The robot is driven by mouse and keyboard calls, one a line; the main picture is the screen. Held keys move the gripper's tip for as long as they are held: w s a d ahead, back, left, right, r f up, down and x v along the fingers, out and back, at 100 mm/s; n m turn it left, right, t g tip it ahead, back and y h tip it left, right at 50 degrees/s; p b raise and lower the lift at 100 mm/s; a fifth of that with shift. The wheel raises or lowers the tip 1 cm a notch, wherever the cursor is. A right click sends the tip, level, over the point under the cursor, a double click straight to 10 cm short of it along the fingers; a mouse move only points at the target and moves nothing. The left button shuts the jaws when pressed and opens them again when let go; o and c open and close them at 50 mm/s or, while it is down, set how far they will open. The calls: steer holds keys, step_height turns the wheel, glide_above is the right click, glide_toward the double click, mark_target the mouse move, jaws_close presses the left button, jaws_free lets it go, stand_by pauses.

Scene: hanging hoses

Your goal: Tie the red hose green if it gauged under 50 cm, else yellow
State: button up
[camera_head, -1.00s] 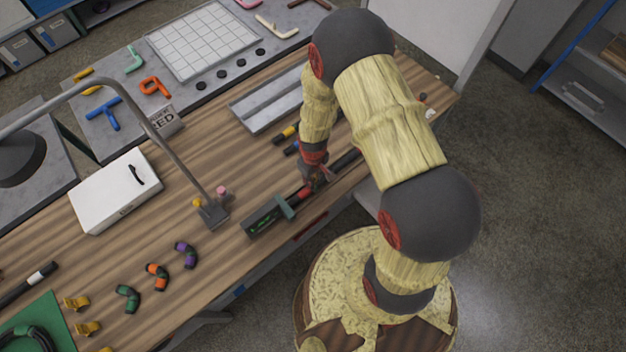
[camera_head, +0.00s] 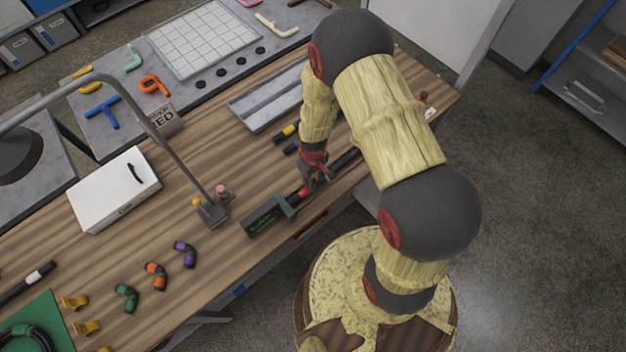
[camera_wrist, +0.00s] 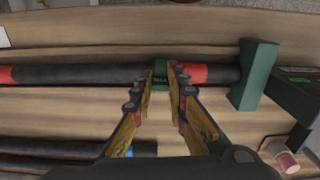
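The dark hose with red bands lies along the front of the wooden bench, its red end band (camera_head: 305,192) beside a dark gauge (camera_head: 262,218) with a green upright jaw (camera_head: 287,206). In the wrist view the hose (camera_wrist: 85,74) runs across, with one red band (camera_wrist: 6,75) at far left and another near the green jaw (camera_wrist: 250,78). My gripper (camera_wrist: 161,72) is over the hose with its fingertips close together. A green lettered piece (camera_wrist: 161,76) shows between them; whether they press on it is unclear. In the head view my gripper (camera_head: 318,178) is near the red band.
Green (camera_head: 127,298), orange (camera_head: 156,276) and purple (camera_head: 186,254) banded curved pieces lie at left, near yellow clips (camera_head: 75,302).

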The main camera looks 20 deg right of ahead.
steer(key=o, duration=0.5)
steer(key=shift+s+f, duration=0.15)
steer(key=shift+o, duration=0.2)
steer(key=shift+r, duration=0.2)
steer(key=shift+r, duration=0.4)
step_height(320, 180, up, 11)
stand_by(0.3)
steer(key=s+r+m+t+b, duration=0.2)
steer(key=s+r+b, duration=0.4)
steer(key=r, duration=0.5)
steer(key=s+r+m+t+b, duration=0.2)
steer(key=s+r+b, duration=0.4)
steer(key=r, duration=0.6)
steer(key=shift+s+r+t+b, duration=0.25)
steer(key=shift+s+t+b, duration=0.15)
steer(key=shift+s+t, duration=0.45)
